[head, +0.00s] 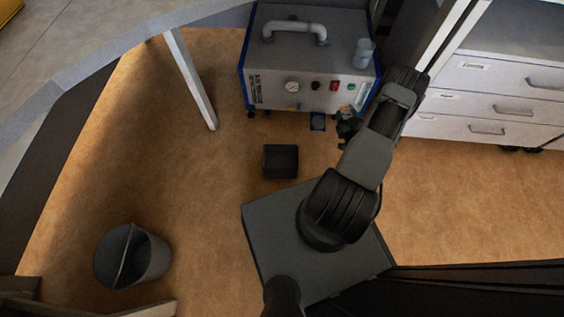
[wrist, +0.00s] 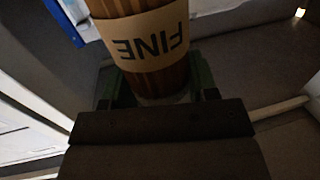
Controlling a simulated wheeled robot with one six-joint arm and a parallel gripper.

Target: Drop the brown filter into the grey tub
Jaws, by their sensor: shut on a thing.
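The brown filter (wrist: 150,72) is a pleated cylinder with a tan band lettered "FINE", upside down in the wrist view. My gripper (wrist: 158,94) is shut on it, with a green finger on each side. In the head view my gripper (head: 347,127) is in front of the grey machine, and the filter cannot be made out there. A round grey tub (head: 158,258) with a handle across its top stands on the floor at the lower left, well apart from my gripper. Its inside looks empty.
A small dark square bin (head: 281,172) stands on the floor left of my arm. The grey machine (head: 265,88) with gauge and switches is behind. White drawers (head: 470,105) stand at the right. A white table leg (head: 190,80) is at the upper left. Brown floor between is clear.

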